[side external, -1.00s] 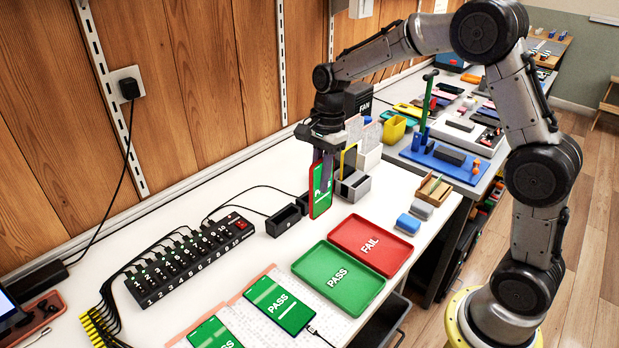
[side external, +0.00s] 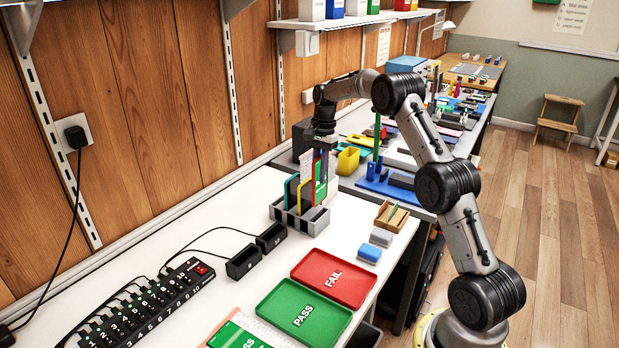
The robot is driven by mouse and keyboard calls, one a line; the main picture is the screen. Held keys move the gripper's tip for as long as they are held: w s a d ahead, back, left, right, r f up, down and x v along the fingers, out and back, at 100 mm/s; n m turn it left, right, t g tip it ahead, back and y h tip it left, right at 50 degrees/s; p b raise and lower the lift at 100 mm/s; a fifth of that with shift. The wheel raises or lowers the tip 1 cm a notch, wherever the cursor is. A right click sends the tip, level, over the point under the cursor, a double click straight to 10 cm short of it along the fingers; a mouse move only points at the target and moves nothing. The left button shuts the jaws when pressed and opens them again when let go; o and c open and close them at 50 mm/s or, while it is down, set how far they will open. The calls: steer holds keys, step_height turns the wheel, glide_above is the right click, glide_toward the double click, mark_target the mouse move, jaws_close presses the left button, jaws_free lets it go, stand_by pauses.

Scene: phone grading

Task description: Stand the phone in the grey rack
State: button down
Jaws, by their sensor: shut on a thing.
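My gripper (side external: 322,146) points down at the back of the white bench, shut on the phone. The phone (side external: 320,182) stands upright, with a green screen and a red edge. It is at the right part of the grey rack (side external: 288,219), a low slotted holder. Its lower end meets the rack in the picture; I cannot tell whether it rests in a slot or hangs just above. A teal phone (side external: 291,190) and a yellow-edged one (side external: 305,193) stand upright in the rack to its left.
A red FAIL tray (side external: 333,279) and a green PASS tray (side external: 303,309) lie nearer. Blue and grey blocks (side external: 370,253) and a wooden box (side external: 391,217) are to the right. A black numbered hub (side external: 150,300) is at left.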

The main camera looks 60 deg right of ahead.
mark_target(319, 203)
steer(key=shift+f, duration=2)
steer(key=shift+f, duration=0.45)
steer(key=shift+f, duration=0.3)
steer(key=shift+f, duration=0.15)
stand_by(0.4)
steer(key=shift+f, duration=0.65)
steer(key=shift+f, duration=0.3)
steer(key=shift+f, duration=0.75)
